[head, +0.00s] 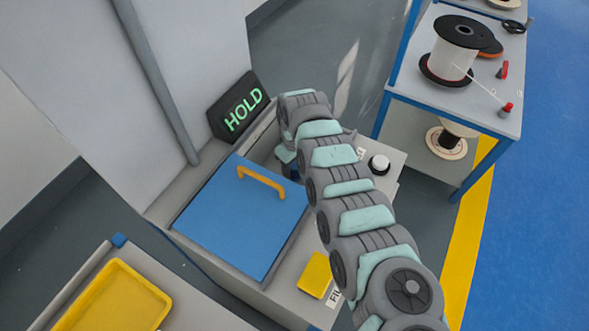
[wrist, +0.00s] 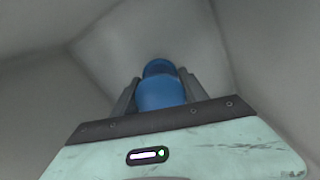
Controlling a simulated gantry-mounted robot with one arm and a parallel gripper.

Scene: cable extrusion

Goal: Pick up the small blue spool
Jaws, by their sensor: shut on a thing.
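The small blue spool (wrist: 161,94) stands between the two dark fingers of my gripper (wrist: 160,88) in the wrist view. The fingers are shut on it from both sides. Its darker blue top end points away from the wrist. In the head view my arm reaches across the bench and hides most of the gripper. A little blue shows beside the arm's far end there, but I cannot tell whether it is the spool.
Plain grey surfaces surround the gripper in the wrist view. A blue lid (head: 240,222) with a yellow handle lies left of my arm. A HOLD sign (head: 238,105) stands behind it. A yellow tray (head: 115,298) is at front left. A cart (head: 488,118) with spools stands at right.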

